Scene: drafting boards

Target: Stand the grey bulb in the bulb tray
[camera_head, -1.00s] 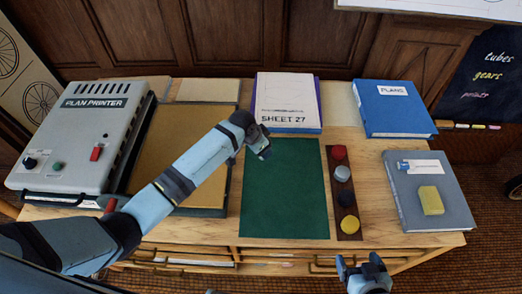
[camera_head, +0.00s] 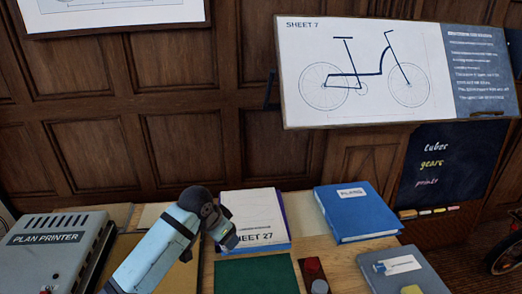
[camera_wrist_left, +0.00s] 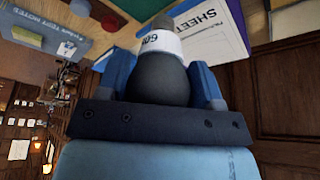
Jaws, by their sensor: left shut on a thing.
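My left gripper (camera_head: 226,236) is near the Sheet 27 stack at the back of the table in the head view. In the left wrist view its two blue fingers (camera_wrist_left: 164,82) are shut on the dark grey bulb (camera_wrist_left: 160,82), which has a white band with partly readable print. I cannot make out the bulb in the head view. A narrow brown strip (camera_head: 302,285) with a red round piece (camera_head: 313,265) and a grey one (camera_head: 320,286) shows at the bottom edge, cut off. I cannot tell whether it is the bulb tray. My right gripper is out of view.
A green mat (camera_head: 255,273) lies left of the strip. The Sheet 27 stack (camera_head: 253,222) and a blue book (camera_head: 357,211) lie behind. A grey book (camera_head: 408,275) is at right, the plan printer (camera_head: 58,255) at left. A bicycle drawing board (camera_head: 365,72) is on the wall.

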